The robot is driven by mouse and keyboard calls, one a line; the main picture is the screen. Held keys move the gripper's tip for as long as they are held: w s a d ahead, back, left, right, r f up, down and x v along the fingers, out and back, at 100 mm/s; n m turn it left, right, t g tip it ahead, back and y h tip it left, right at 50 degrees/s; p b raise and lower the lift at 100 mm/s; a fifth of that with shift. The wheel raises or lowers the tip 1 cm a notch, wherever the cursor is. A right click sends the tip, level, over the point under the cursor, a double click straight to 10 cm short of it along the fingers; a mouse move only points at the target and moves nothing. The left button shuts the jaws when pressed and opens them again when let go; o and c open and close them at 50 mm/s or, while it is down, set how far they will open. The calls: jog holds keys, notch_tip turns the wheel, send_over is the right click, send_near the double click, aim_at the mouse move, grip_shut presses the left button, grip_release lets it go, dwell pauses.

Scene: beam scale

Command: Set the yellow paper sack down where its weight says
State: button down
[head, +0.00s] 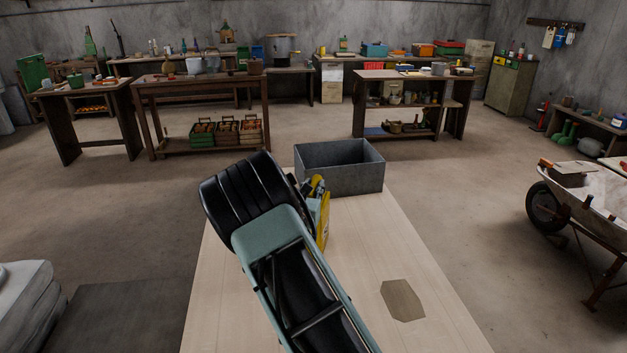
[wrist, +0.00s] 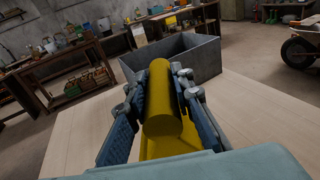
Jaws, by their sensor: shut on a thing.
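The yellow paper sack (head: 323,222) is held in my gripper (head: 316,188), over the pale table and just in front of the grey bin. In the wrist view my gripper (wrist: 159,84) is shut on the sack's thick rolled top (wrist: 163,112), one finger on each side. More of the yellow body (wrist: 178,146) shows below it. My arm hides much of the sack in the head view. I cannot tell whether its bottom touches the table. No beam scale can be made out.
The open grey bin (head: 340,171) stands at the table's far end and looks empty where its inside shows. A flat brown patch (head: 403,300) lies on the pale table (head: 365,240), right of my arm. The table around it is clear. A wheelbarrow (head: 590,205) stands at right.

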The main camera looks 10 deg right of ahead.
jog(key=shift+w+d+r, duration=0.1)
jog(key=shift+r, duration=0.35)
jog(key=c, duration=2)
grip_release()
jog(key=shift+f, duration=0.4)
jog(key=o, duration=0.3)
jog(key=shift+s, duration=0.2)
jog(key=shift+r, duration=0.1)
jog(key=b+v, duration=0.1)
jog(key=v, duration=1.1)
